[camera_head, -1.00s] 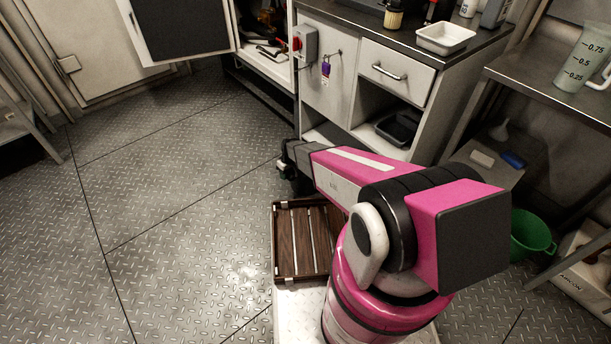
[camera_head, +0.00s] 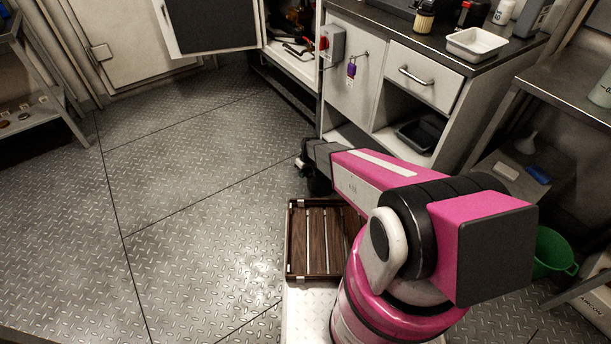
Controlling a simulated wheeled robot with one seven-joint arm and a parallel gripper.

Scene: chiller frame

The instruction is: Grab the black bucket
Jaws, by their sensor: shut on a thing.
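My gripper (camera_head: 306,163) is at the far end of my pink and grey arm, seen from behind and above. Its fingers are mostly hidden by the arm's last links. A dark, rounded object, which looks like the black bucket (camera_head: 318,184), shows just below the arm's end. My gripper is shut on it. Its rim, handle and the exact grip point cannot be made out.
A slatted wooden tray (camera_head: 318,240) sits on my base under the arm. A cabinet (camera_head: 355,90) with a drawer and a black bin (camera_head: 420,132) on its open shelf stands close beyond the gripper. A green bucket (camera_head: 553,253) is at right. The floor at left is clear.

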